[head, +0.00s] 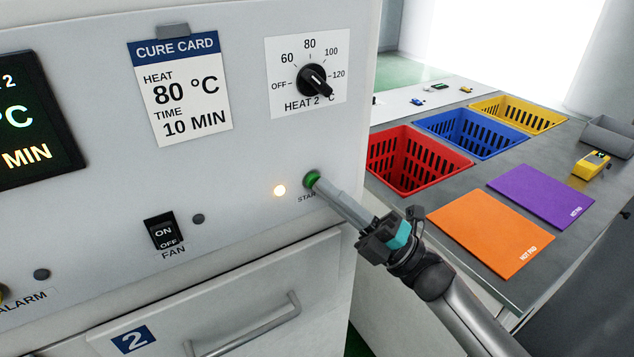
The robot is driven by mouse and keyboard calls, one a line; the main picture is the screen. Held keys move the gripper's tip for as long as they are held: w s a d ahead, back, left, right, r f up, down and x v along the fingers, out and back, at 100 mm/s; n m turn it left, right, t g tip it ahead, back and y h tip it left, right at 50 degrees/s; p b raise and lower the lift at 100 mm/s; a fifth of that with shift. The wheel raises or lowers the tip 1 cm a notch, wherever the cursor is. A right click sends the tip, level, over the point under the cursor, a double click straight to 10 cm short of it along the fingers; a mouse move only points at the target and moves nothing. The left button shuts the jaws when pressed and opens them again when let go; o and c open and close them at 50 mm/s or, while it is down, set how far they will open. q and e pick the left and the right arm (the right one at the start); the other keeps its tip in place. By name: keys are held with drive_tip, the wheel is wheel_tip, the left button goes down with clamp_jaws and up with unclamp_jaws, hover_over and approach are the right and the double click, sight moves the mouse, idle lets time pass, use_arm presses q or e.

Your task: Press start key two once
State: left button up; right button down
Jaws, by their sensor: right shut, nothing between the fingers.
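The green start key (311,178) is on the white panel, above the partly hidden label "STAR…" (306,198). My right gripper (322,186) is shut and empty. Its fingertips are at the key and cover part of its lower right side. They look to be touching it, but I cannot tell how far the key is pushed in. A small lamp (280,190) left of the key glows warm white. The drawer below bears a blue "2" plate (134,340). My left gripper is not in view.
The heat 2 knob (314,80), cure card (180,88) and fan switch (163,232) are near the key. A drawer handle (245,328) sticks out below. Red (440,182), blue (490,152) and yellow (540,125) crates stand right, behind orange (490,232) and purple (542,195) hot pads.

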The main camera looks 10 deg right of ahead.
drive_tip(key=shift+s+d, duration=0.3)
drive_tip(key=shift+s, duration=0.5)
drive_tip(key=shift+p, duration=0.3)
drive_tip(key=shift+s+d+p, duration=0.25)
drive_tip(key=shift+s+d, duration=0.05)
drive_tip(key=shift+s, duration=0.5)
drive_tip(key=shift+s+d+p, duration=0.25)
drive_tip(key=shift+s+p, duration=0.05)
drive_tip(key=shift+s, duration=0.45)
drive_tip(key=shift+s+d+p, duration=0.25)
drive_tip(key=shift+s+d, duration=0.05)
drive_tip(key=shift+s, duration=0.5)
